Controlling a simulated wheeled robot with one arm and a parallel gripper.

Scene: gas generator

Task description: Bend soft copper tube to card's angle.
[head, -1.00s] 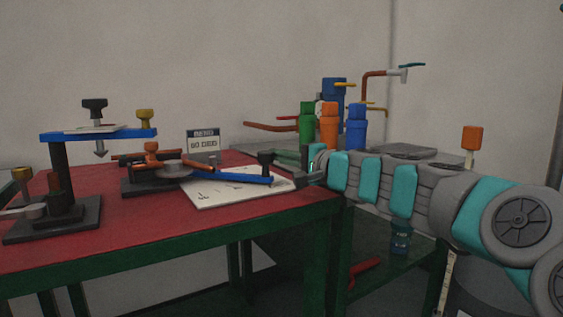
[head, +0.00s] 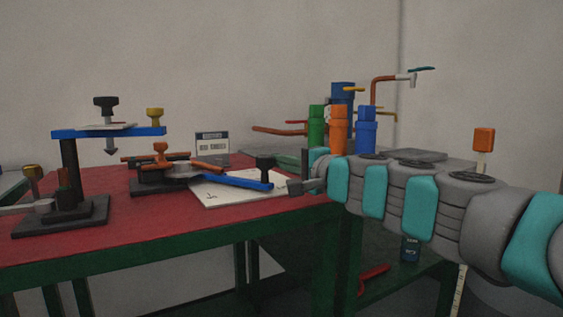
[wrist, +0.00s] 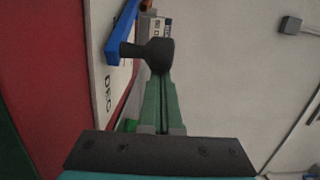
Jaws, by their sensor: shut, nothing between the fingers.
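The tube bender stands on the red table, with a dark base (head: 150,187), orange parts and a blue lever (head: 235,180) that ends in a black knob (head: 264,163). An orange-brown copper tube (head: 207,166) lies across the bender; its exact bend is hard to tell. The card (head: 212,146) stands upright behind the bender, its text too blurred to read. My gripper (head: 297,187) is shut and empty, just right of the knob and apparently apart from it. In the wrist view the knob (wrist: 155,52) and part of the blue lever (wrist: 121,35) lie ahead.
A white printed sheet (head: 225,198) lies under the lever. A blue-topped stand (head: 70,165) is at the left. Green, orange (head: 338,130) and blue cylinders with pipes stand behind my arm. A red-handled item (head: 374,277) lies on the lower shelf. The table's front middle is clear.

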